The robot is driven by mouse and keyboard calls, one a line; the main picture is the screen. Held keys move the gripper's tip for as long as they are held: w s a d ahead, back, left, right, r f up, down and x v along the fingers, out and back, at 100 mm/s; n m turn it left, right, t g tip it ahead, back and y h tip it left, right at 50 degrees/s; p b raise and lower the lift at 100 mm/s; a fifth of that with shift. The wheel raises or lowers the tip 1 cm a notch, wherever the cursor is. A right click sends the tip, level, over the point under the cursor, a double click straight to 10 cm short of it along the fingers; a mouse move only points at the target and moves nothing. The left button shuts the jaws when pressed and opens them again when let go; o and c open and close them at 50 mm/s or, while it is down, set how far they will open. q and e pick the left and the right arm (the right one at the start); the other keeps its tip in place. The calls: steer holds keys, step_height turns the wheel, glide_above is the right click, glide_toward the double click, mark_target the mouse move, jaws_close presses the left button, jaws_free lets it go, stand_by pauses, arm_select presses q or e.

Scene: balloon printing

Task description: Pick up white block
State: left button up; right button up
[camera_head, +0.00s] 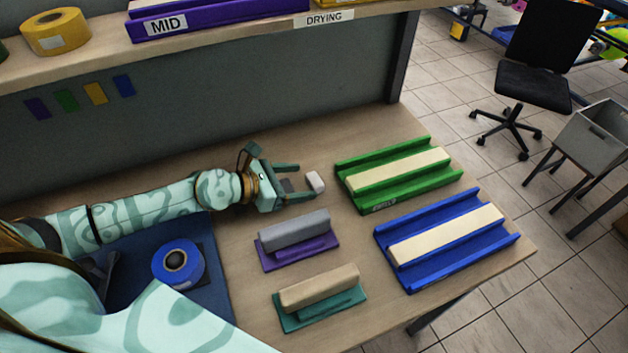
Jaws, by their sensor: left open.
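A small white block (316,182) sits on the wooden bench, left of the green tray. My left gripper (304,181) reaches in from the left and is open. Its two fingers point right toward the white block, which is at the fingertips. I cannot tell whether the block is partly between the fingers or just beyond them. No finger is seen closed on it. My right gripper is not in view.
A green tray (372,204) and a blue tray (411,283) each hold a cream bar. A grey block on a purple base (325,251) and a beige block on a teal base (289,325) stand nearer. Blue tape (192,262) lies left. A shelf (230,43) runs above.

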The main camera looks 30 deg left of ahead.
mark_target(311, 180)
arm_select(q)
steer(key=x, duration=0.3)
steer(key=c, duration=1.1)
steer(key=shift+o, duration=0.2)
